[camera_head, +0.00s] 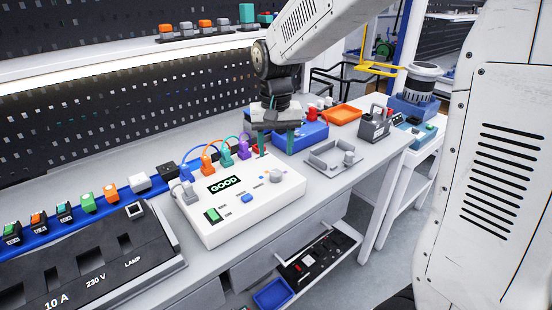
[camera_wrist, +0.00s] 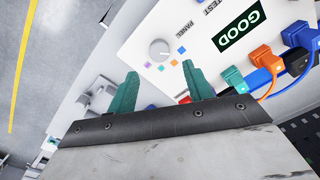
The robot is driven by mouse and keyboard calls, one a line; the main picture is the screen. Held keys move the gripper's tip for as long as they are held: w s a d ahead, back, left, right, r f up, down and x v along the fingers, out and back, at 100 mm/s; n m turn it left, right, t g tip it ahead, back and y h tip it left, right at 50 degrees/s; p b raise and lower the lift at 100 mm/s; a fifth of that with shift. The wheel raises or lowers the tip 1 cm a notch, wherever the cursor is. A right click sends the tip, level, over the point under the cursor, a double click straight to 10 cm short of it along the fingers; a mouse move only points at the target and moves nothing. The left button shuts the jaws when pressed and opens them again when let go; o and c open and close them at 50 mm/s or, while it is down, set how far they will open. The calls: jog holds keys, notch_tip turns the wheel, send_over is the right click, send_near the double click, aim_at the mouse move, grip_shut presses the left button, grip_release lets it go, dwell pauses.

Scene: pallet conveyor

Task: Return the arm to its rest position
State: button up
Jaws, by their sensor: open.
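My gripper (camera_head: 276,143) hangs over the bench behind the far right corner of the white test panel, its teal fingers pointing down. In the wrist view my gripper (camera_wrist: 160,88) shows both fingers spread apart with nothing between them. My arm comes down from the top of the head view. The test panel (camera_head: 265,205) lies on the bench with its display reading GOOD. The panel also shows in the wrist view (camera_wrist: 195,40), with its grey knob beside the fingers.
Colored plugs with cables (camera_head: 207,163) stand along the panel's back edge. A blue box (camera_head: 300,138), an orange tray (camera_head: 342,115) and a grey fixture (camera_head: 325,160) are to the right. A black labelled unit (camera_head: 90,262) is at front left. A pegboard (camera_head: 120,115) rises behind.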

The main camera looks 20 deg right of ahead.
jog(key=shift+r, duration=0.45)
jog(key=shift+s+f, duration=0.1)
jog(key=shift+s, duration=0.05)
jog(key=s+d+r+n, duration=0.1)
jog(key=s+r, duration=0.1)
jog(key=s, duration=1.1)
jog(key=s+d+r+n+t, duration=0.1)
jog(key=s+d+r+n, duration=0.1)
jog(key=s, duration=1.1)
jog(key=shift+s+r, duration=0.3)
jog(key=shift+s, duration=0.05)
dwell(1.5)
